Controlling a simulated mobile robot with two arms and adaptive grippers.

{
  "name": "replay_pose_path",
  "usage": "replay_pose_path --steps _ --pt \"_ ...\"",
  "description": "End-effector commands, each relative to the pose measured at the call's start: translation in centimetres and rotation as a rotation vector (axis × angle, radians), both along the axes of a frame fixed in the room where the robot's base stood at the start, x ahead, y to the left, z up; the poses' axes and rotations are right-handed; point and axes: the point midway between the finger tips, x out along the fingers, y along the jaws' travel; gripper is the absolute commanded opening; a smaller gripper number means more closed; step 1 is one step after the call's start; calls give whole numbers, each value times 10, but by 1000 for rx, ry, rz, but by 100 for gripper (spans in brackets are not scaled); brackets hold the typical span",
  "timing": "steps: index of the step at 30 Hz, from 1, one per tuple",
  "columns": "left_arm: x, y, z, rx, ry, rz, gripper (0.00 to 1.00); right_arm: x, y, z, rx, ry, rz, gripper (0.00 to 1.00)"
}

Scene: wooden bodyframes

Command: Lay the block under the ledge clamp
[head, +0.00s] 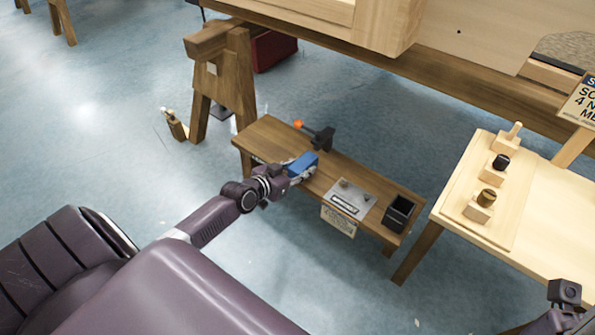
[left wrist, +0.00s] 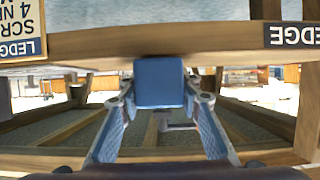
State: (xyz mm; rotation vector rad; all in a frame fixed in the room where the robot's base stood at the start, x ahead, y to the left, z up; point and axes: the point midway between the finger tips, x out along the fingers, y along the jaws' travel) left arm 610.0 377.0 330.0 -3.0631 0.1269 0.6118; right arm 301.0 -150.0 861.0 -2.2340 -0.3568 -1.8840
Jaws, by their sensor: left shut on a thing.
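A blue block (head: 301,164) is between the fingers of my left gripper (head: 297,174), which is shut on it. In the head view the block is over the low wooden bench (head: 262,138), close to the near side of the black ledge clamp (head: 322,138) with its orange knob. Whether the block touches the bench top I cannot tell. In the left wrist view the block (left wrist: 160,82) sits between both fingertips, in front of a wooden edge (left wrist: 90,44) with an upside-down LEDGE label. My right gripper's fingers do not show.
A grey plate (head: 349,201) and a black open box (head: 399,213) occupy the bench's right part. A pale table (head: 500,230) with several small wooden pieces stands at the right.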

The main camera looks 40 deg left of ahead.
Motion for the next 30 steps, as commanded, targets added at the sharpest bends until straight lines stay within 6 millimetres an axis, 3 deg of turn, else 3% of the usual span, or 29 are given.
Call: replay_pose_path --steps 15,29,30 --pt "28 -2 0 0 -2 0 0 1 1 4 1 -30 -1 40" --pt "33 -3 0 0 -2 0 0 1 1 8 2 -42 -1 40" --pt "33 -3 0 0 -2 0 33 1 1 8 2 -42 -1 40"
